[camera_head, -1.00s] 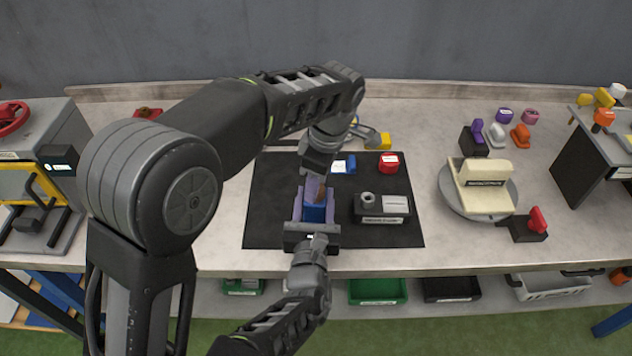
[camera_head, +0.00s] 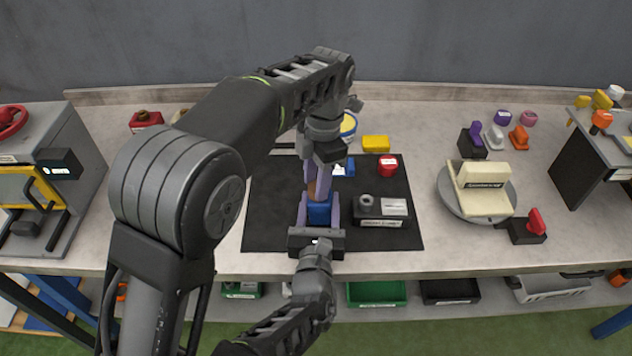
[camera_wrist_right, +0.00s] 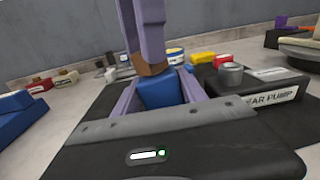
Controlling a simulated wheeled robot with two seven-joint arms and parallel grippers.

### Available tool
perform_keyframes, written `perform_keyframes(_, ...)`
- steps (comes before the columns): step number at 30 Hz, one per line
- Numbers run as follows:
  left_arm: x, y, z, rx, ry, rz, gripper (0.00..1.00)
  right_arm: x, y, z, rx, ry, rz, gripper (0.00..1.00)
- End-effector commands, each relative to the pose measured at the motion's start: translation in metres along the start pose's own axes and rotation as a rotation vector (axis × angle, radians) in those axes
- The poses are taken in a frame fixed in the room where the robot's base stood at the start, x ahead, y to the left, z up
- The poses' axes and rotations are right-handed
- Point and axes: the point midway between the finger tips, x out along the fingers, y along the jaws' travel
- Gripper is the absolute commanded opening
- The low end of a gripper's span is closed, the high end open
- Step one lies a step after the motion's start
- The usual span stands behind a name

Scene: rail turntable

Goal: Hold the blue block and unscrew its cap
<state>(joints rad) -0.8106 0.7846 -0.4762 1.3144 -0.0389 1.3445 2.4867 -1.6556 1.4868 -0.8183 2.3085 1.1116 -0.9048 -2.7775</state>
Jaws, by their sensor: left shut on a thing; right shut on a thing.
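The blue block (camera_head: 319,213) stands on the black mat (camera_head: 270,215). My right gripper (camera_head: 319,207) comes from the front and is shut on it, one purple finger on each side. A brown cap (camera_wrist_right: 153,69) sits at the top of the blue block (camera_wrist_right: 160,93), as the right wrist view shows. My left gripper (camera_head: 314,188) reaches down from above and is shut on the cap, its fingers hiding part of it. I cannot tell whether there is a gap between cap and block.
A grey-black pump box (camera_head: 382,208) stands just right of the block. A red cap-like piece (camera_head: 388,163), a blue piece (camera_head: 348,167) and a yellow block (camera_head: 376,143) lie behind. A turntable with a cream part (camera_head: 483,187) is farther right. The mat's left side is clear.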

Motion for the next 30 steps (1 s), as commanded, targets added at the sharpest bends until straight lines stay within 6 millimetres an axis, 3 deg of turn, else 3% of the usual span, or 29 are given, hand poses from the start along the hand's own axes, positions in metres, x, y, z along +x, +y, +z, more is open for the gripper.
perform_keyframes(1, 0.0135, 0.0021, -0.0006, 0.016, 0.054, 0.028, 0.00, 0.0038, 0.0142, 0.0002, 0.047, 0.007, 0.006, 0.00)
perform_keyframes(4, 0.0135, 0.0021, -0.0006, 0.017, 0.054, 0.028, 0.00, 0.0039, 0.0140, 0.0003, 0.048, 0.007, 0.006, 0.00)
perform_keyframes(5, 0.0136, 0.0022, -0.0006, 0.017, 0.053, 0.028, 0.39, 0.0040, 0.0139, 0.0003, 0.048, 0.007, 0.005, 0.00)
perform_keyframes(13, 0.0144, 0.0008, 0.0002, 0.021, 0.052, 0.025, 0.61, 0.0047, 0.0143, 0.0019, 0.045, 0.002, 0.008, 0.00)
perform_keyframes(30, 0.0153, -0.0020, 0.0011, 0.067, 0.052, 0.024, 0.65, 0.0055, 0.0141, 0.0035, 0.043, -0.002, 0.008, 0.00)
